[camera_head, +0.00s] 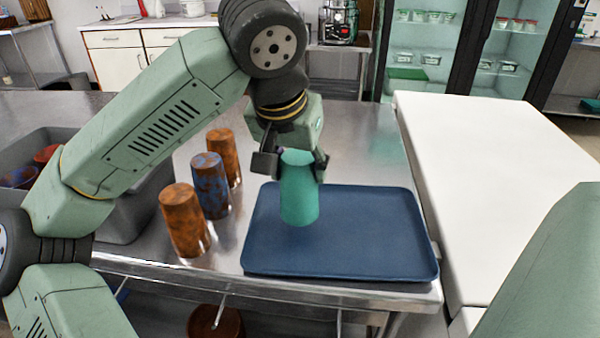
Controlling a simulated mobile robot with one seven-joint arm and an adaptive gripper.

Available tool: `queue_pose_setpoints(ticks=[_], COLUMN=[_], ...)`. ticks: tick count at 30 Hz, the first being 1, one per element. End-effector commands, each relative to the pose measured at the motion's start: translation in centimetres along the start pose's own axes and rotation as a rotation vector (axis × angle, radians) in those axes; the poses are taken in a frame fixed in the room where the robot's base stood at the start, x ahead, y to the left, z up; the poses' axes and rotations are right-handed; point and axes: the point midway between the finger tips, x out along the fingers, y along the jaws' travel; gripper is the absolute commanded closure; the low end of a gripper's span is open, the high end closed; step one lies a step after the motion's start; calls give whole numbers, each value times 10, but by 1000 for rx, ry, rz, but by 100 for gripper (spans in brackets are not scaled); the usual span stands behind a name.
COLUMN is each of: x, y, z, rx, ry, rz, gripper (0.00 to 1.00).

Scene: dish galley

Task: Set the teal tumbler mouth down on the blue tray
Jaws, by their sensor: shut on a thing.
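The teal tumbler (299,195) is upright between the fingers of my gripper (293,168), which is shut on its upper part. The tumbler is over the left half of the blue tray (375,240). Its lower end looks slightly wider than its upper end, but its mouth is not visible. I cannot tell whether its lower rim touches the tray or hangs just above it. The tray lies flat on the steel counter and is otherwise empty.
Several tumblers stand left of the tray: a rusty orange one (183,222), a blue and brown one (210,187) and another orange one (225,157). A grey bin (118,225) with dishes is at far left. A white surface (490,170) lies right.

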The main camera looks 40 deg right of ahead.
Motion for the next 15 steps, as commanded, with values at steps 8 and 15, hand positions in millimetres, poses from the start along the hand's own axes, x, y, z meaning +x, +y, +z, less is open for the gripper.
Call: queue_pose_setpoints(ticks=[8,15], x=[24,35], y=[1,1], z=[6,10], rx=[2,1], ry=[-3,0], rz=[3,-1], gripper=[79,79])
